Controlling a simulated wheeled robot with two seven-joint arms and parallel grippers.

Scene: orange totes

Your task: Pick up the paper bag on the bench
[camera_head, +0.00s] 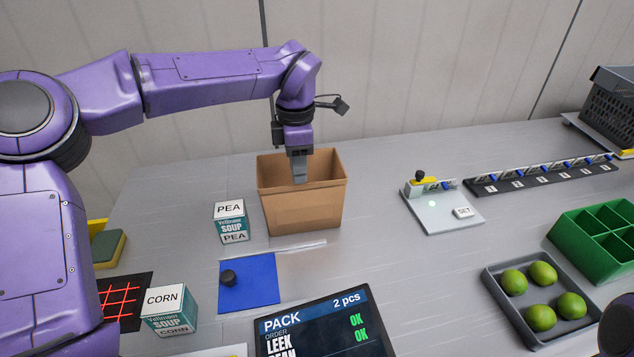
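The brown paper bag (302,211) stands upright and open-topped on the grey bench (380,225), near the back wall. My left gripper (299,178) points down at the bag from above, its grey fingers overlapping the bag's opening. I see the fingers edge-on, so I cannot tell whether they are open or shut, or whether they touch the bag. The bag's inside is mostly hidden. My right gripper is not in view.
A PEA soup box (231,226) stands just left of the bag; a CORN soup box (168,312) is nearer. A blue mat (250,292) and order screen (322,325) lie in front. A lime tray (490,279) and green divided box (570,238) are right.

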